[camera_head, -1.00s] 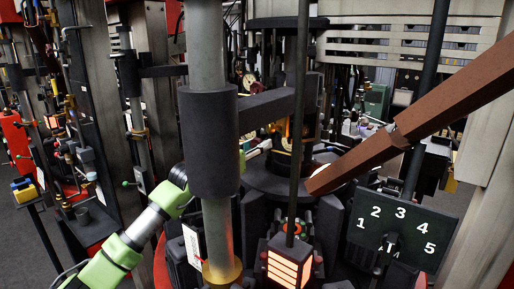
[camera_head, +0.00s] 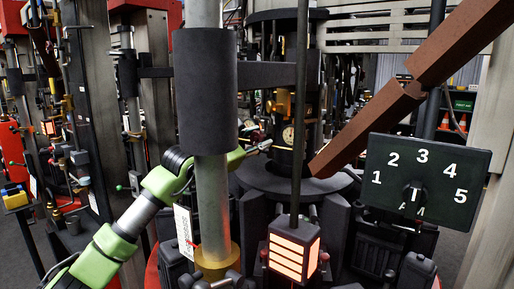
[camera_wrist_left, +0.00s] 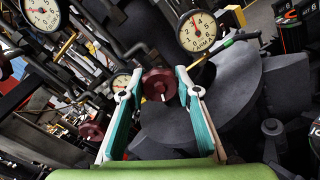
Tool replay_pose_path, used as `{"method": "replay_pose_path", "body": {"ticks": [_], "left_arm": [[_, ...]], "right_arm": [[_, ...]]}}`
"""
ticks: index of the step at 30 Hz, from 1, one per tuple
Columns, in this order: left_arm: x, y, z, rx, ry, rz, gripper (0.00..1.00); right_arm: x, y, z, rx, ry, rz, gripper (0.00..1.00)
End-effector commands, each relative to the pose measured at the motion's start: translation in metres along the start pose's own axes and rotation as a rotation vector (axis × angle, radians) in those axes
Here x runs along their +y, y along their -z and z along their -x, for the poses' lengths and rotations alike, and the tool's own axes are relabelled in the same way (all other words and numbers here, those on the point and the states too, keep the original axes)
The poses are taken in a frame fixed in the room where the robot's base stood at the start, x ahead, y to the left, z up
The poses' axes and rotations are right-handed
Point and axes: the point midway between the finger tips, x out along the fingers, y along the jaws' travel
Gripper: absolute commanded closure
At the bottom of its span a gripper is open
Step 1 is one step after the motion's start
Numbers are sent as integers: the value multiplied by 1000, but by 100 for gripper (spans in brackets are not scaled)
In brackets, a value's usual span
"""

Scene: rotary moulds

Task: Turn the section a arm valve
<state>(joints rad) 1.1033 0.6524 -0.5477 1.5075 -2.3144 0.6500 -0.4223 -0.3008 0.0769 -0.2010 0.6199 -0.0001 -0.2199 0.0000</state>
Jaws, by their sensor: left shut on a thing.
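The arm valve is a dark red round knob (camera_wrist_left: 158,85) in the left wrist view. A white dial gauge marked ARM (camera_wrist_left: 198,31) sits just above and right of it. My left gripper (camera_wrist_left: 157,76) has its two teal-lined fingers on either side of the knob and is shut on it. In the head view my green left arm passes behind a grey column, and the left gripper (camera_head: 262,147) reaches the central machine beside a small gauge (camera_head: 288,135). The knob is too small or hidden to make out there. My right gripper is not in view.
A thick grey column with a black sleeve (camera_head: 205,90) stands in front of my left arm. A black dial panel numbered 1 to 5 (camera_head: 423,180) is at right. A brown beam (camera_head: 370,125) slants across, and a glowing orange lamp (camera_head: 292,252) stands in front.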

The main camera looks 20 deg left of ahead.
Motion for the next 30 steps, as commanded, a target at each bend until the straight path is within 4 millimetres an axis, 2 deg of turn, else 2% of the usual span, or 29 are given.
{"method": "replay_pose_path", "body": {"ticks": [6, 23, 24, 25, 30], "left_arm": [[-1, 1, 0, 1, 1, -76, 91], [0, 0, 0, 1, 1, -104, 91], [0, 0, 0, 1, 1, -103, 62], [0, 0, 0, 1, 1, -103, 54], [0, 0, 0, 1, 1, -103, 52]], "right_arm": [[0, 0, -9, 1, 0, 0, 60], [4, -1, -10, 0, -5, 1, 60], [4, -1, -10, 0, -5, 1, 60], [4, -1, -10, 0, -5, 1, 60], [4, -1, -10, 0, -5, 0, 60]]}}
